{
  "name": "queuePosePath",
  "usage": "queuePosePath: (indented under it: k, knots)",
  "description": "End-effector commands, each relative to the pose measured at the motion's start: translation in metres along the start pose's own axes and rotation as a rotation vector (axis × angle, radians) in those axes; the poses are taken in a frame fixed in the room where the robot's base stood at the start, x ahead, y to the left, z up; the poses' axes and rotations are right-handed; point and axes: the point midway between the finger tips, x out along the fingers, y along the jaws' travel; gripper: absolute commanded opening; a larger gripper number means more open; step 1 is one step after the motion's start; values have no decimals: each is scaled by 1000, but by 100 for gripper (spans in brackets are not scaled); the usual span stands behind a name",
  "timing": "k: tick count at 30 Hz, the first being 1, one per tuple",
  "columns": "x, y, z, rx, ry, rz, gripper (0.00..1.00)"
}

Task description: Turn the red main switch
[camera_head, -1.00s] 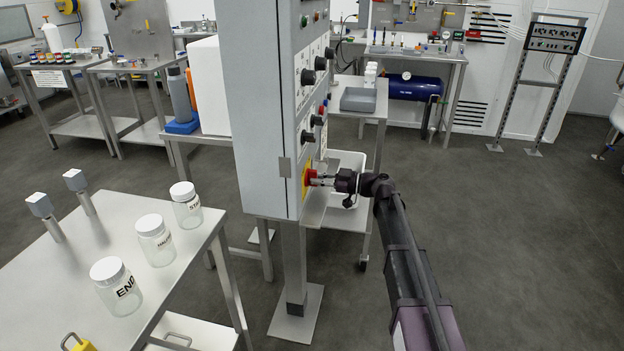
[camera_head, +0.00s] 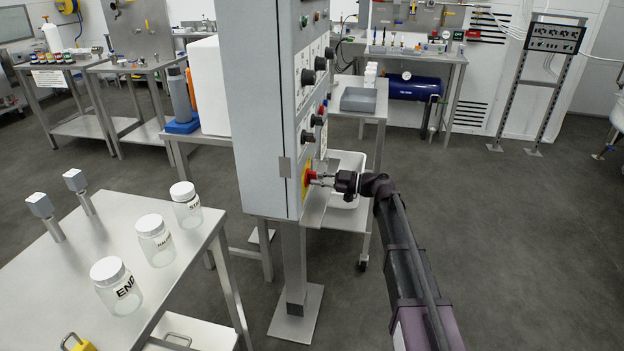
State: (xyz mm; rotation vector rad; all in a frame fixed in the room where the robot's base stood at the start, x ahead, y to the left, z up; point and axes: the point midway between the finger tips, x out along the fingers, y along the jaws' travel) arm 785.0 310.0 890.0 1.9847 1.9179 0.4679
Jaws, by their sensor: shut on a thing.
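The red main switch (camera_head: 311,176) sits on a yellow plate (camera_head: 305,181) low on the right-facing panel of the grey control cabinet (camera_head: 265,120). I see it nearly edge-on. My gripper (camera_head: 318,179) reaches in from the right and is shut on the red switch. The fingers partly cover the switch, so its exact angle is hard to tell.
Several black knobs (camera_head: 307,138) line the panel above the switch. A steel table (camera_head: 190,262) with lidded jars (camera_head: 155,240) stands at the front left. A trolley with a white bin (camera_head: 347,165) stands behind my gripper. The floor at right is clear.

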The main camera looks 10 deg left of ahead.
Motion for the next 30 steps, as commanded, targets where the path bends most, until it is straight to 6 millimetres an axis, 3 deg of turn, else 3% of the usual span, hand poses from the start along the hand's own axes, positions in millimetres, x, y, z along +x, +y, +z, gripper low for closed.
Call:
queuePosePath:
  k: [30]
  knots:
    - [0,0,0,-205,0,1,0]
